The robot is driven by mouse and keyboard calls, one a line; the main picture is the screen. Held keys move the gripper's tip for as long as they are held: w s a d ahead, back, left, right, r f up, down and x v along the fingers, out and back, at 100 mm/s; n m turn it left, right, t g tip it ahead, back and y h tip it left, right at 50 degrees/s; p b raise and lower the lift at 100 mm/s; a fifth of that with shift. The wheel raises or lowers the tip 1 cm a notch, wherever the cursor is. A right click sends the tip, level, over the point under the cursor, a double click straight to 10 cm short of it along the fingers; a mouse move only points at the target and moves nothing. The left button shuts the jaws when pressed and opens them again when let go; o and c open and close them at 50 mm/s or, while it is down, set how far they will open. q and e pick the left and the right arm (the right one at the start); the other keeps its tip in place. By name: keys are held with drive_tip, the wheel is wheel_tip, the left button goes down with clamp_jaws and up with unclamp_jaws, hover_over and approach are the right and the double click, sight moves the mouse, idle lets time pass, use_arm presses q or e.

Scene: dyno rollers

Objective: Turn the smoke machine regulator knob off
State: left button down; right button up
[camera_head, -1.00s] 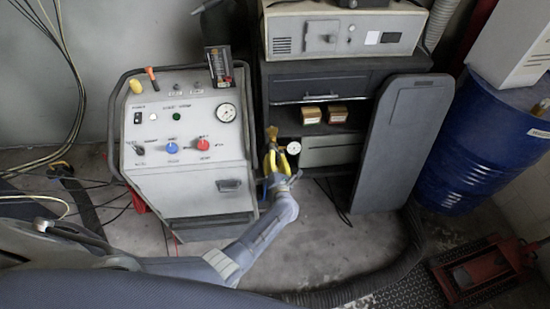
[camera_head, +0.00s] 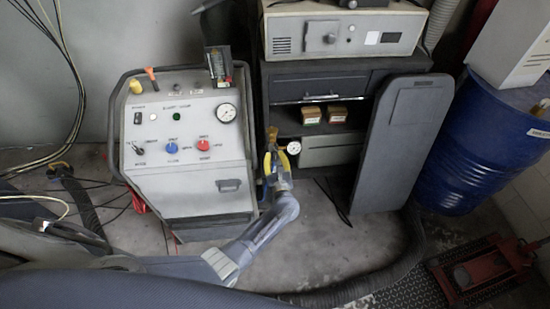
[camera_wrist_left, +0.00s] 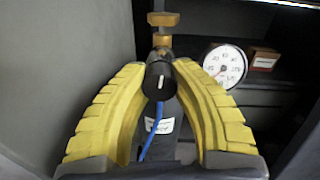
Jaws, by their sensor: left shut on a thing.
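The regulator knob (camera_wrist_left: 161,78) is a black round knob with a small white mark, below brass fittings (camera_wrist_left: 162,40) in the left wrist view. My left gripper (camera_head: 272,158) is at the right side of the grey smoke machine (camera_head: 190,150). Its yellow fingers (camera_wrist_left: 160,72) close around the knob from both sides. In the head view the gripper hides the knob. A white-faced gauge (camera_wrist_left: 225,66) sits just right of the knob; it also shows in the head view (camera_head: 293,147). My right gripper is not in view.
A dark cabinet (camera_head: 318,88) stands close right of the gripper, with small boxes (camera_head: 311,115) on its shelf. A grey panel (camera_head: 401,145) leans against it. A blue drum (camera_head: 475,150) stands further right. The floor (camera_head: 320,235) ahead has free room, crossed by a dark hose.

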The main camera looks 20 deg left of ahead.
use_arm(q)
drive_tip(key=shift+s+a+f+n, duration=0.1)
drive_tip(key=shift+s+f+n, duration=0.1)
drive_tip(key=shift+n, duration=0.2)
idle(0.4)
drive_tip(key=c, duration=1.3)
unclamp_jaws()
drive_tip(key=shift+w, duration=0.15)
drive_tip(key=o, duration=0.4)
drive_tip(key=shift+r, duration=0.1)
drive_tip(key=shift+c, duration=0.2)
drive_tip(key=v, duration=1.2)
drive_tip(key=shift+r, duration=0.1)
